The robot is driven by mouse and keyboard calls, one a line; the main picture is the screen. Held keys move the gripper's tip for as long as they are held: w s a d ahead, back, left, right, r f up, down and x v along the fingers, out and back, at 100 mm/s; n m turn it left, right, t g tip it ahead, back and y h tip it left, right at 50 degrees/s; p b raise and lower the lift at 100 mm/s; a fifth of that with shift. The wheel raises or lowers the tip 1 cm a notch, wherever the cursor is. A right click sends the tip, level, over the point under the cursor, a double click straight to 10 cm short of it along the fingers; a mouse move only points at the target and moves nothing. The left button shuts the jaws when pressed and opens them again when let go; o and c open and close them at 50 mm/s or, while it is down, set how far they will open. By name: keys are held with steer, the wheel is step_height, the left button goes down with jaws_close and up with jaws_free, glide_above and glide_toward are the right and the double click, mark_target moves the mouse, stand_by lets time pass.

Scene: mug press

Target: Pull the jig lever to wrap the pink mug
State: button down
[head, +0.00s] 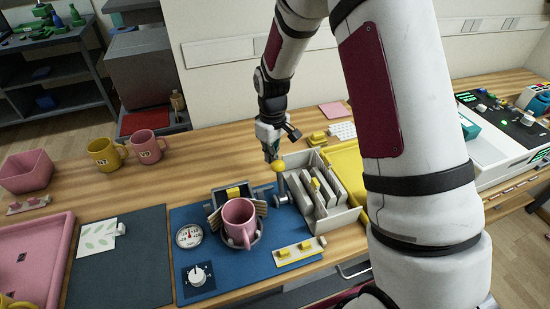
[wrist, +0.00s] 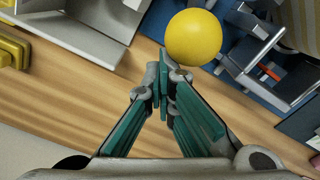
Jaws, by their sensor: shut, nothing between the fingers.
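The pink mug (head: 239,219) sits in the grey jig (head: 258,236) on a blue base mat (head: 236,271). The jig lever stands at the right of the jig and ends in a yellow ball knob (head: 280,167). My gripper (head: 270,155) is shut and empty, just behind and left of the knob in the head view. In the wrist view the yellow knob (wrist: 194,38) is just beyond the shut fingertips (wrist: 163,82). I cannot tell whether they touch it. The mug is mostly out of the wrist view.
A grey divided bin (head: 322,212) with upright plates stands right of the lever, beside a yellow tray (head: 347,168). A dial gauge (head: 189,235) and a knob box (head: 198,278) sit left of the jig. Yellow (head: 104,154) and pink (head: 147,147) mugs stand at the back left.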

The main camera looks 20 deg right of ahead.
steer(key=s+p, duration=0.5)
steer(key=s, duration=0.4)
steer(key=shift+s, duration=0.35)
stand_by(1.1)
step_height(320, 180, up, 7)
steer(key=w+p, duration=0.1)
steer(key=p, duration=0.1)
stand_by(0.9)
steer(key=shift+w, duration=0.1)
steer(key=s+r+m+t, duration=0.1)
steer(key=s+r, duration=0.3)
steer(key=r, duration=0.6)
steer(key=s+r+m+t, duration=0.2)
steer(key=s+r, duration=0.1)
steer(key=r, duration=0.6)
steer(key=s+r+m+t, duration=0.1)
steer(key=s+r, duration=0.4)
steer(key=s, duration=0.3)
steer(key=s+r+m+t, duration=0.1)
steer(key=s+r+m, duration=0.1)
steer(key=s+r, duration=0.3)
steer(key=s, duration=0.4)
steer(key=shift+t, duration=0.3)
